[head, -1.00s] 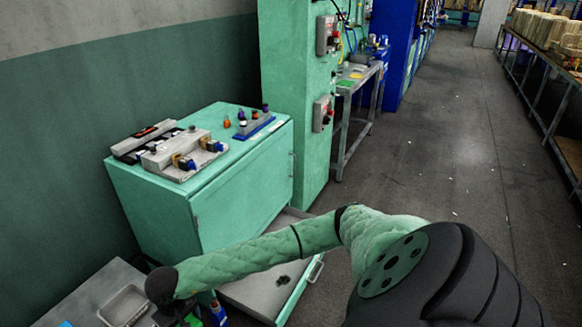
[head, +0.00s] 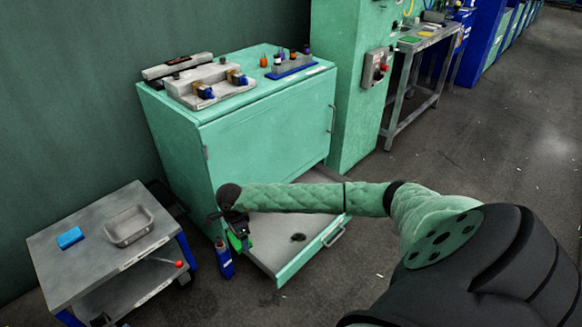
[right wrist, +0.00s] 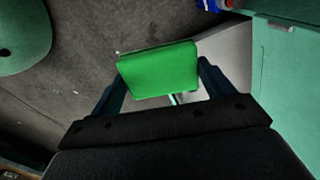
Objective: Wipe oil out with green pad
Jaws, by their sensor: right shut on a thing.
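My right gripper (head: 238,238) is shut on the green pad (right wrist: 158,68), which fills the space between its fingers in the right wrist view. In the head view the pad (head: 236,243) shows small and partly hidden, beside the left edge of the open drawer (head: 262,246). The drawer is pulled out low on the green cabinet (head: 265,130). A dark oil spot (head: 298,237) lies on the grey drawer floor, to the right of the pad and apart from it in the picture. My forearm covers the drawer's back part. My left gripper is not in view.
A blue bottle (head: 224,262) stands just left of the drawer. A grey cart (head: 70,270) at lower left carries a blue block (head: 70,238) and a metal tray (head: 130,228). Fixtures (head: 210,82) sit on the cabinet top. The floor at right is open.

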